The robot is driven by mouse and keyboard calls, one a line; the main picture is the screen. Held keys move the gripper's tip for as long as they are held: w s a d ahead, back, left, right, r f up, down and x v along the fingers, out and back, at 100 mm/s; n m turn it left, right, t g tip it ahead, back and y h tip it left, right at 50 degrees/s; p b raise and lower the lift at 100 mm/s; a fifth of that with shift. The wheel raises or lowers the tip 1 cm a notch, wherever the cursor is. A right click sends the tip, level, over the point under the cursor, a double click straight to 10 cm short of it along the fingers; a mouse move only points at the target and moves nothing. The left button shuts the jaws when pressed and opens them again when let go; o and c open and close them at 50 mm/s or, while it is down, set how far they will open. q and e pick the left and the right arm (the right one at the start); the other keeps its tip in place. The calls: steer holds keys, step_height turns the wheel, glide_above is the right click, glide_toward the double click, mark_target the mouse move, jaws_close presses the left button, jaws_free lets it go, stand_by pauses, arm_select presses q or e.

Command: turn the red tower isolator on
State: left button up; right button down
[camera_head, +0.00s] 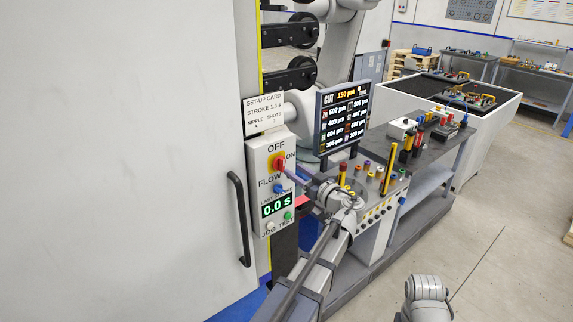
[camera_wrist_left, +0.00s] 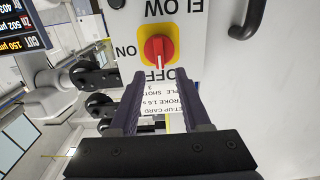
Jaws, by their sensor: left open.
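The red isolator knob (camera_head: 279,162) sits on a yellow plate on the pale control panel, with OFF above it and ON to its right. In the left wrist view, where the panel appears upside down, the knob (camera_wrist_left: 157,48) has its white mark toward OFF. My left gripper (camera_head: 288,171) is just in front of the panel by the knob, partly covering its lower right. In the left wrist view its two dark fingers (camera_wrist_left: 161,76) are open and empty, pointing at the knob, with a gap between them. Contact is not visible. My right gripper is out of view.
Below the knob are a blue FLOW knob (camera_head: 278,188), a 0.0 s display (camera_head: 277,205) and small buttons. A set-up card (camera_head: 263,113) is above. A black door handle (camera_head: 239,218) is left. A screen (camera_head: 341,115) and a crowded bench are right.

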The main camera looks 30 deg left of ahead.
mark_target(284, 163)
arm_select(q)
steer(key=shift+x, duration=2.7)
jaws_close()
